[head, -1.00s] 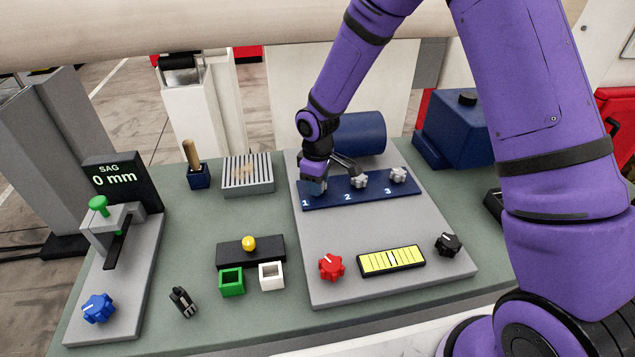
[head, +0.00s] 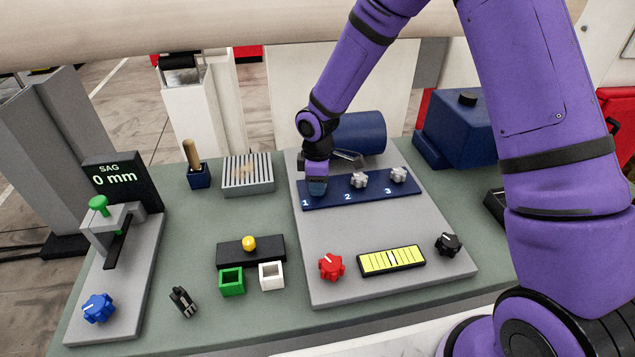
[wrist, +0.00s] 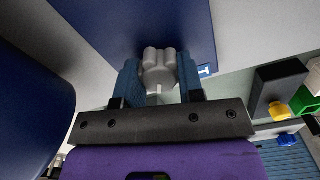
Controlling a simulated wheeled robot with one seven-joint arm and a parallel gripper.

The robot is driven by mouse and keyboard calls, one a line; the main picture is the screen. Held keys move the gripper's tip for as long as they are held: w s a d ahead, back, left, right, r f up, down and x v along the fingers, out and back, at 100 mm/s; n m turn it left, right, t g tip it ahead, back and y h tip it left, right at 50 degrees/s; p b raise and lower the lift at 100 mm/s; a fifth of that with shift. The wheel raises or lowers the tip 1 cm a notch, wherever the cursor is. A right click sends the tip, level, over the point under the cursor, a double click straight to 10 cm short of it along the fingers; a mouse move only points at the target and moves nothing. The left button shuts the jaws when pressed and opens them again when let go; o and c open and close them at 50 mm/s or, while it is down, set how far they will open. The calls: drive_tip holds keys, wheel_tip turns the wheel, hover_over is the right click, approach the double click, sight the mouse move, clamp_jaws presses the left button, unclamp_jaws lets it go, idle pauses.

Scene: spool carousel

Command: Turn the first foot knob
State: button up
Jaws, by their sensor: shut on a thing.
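The first foot knob (wrist: 160,62) is a light grey lobed knob at the mark 1 on the dark blue strip (head: 330,197). In the wrist view it sits between the two blue fingers of my gripper (wrist: 160,82), which is shut on it. In the head view my gripper (head: 316,188) points down at the left end of the strip and hides this knob. The second knob (head: 359,180) and third knob (head: 398,174), both light grey, stand free to the right on the same strip.
A dark blue cylinder (head: 360,134) lies behind the strip. In front on the grey plate are a red knob (head: 331,267), a yellow level vial (head: 391,261) and a black knob (head: 448,244). A gauge at left reads SAG 0 mm (head: 113,175).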

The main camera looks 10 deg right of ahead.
drive_tip(key=o, duration=0.9)
wheel_tip(320, 180, up, 11)
drive_tip(key=shift+f, duration=0.1)
